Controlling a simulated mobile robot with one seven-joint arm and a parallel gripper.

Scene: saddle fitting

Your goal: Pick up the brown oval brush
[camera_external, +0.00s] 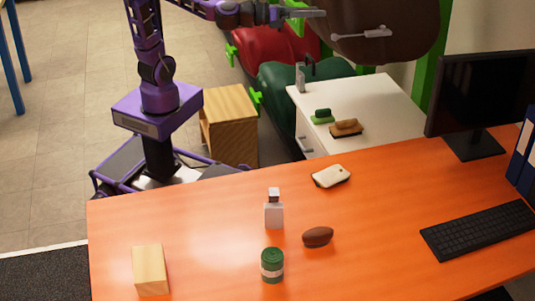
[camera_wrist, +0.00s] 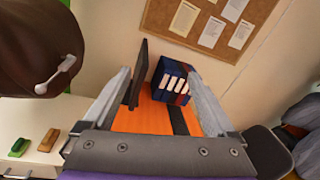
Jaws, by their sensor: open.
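The brown oval brush (camera_external: 317,237) lies on the orange desk (camera_external: 380,220) in the external view, right of a white bottle. My gripper (camera_external: 312,13) is raised at the top of the external view, far from the brush and near the brown saddle (camera_external: 385,50). In the wrist view my gripper (camera_wrist: 158,80) is open, with nothing between its two fingers. The oval brush cannot be made out in the wrist view.
The desk also holds a green-labelled can (camera_external: 272,265), the white bottle (camera_external: 274,213), a wooden block (camera_external: 150,270), a cream pad (camera_external: 331,176), a keyboard (camera_external: 480,230) and a monitor (camera_external: 485,95). A white cabinet (camera_external: 385,100) bears green (camera_external: 321,117) and tan (camera_external: 346,128) brushes.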

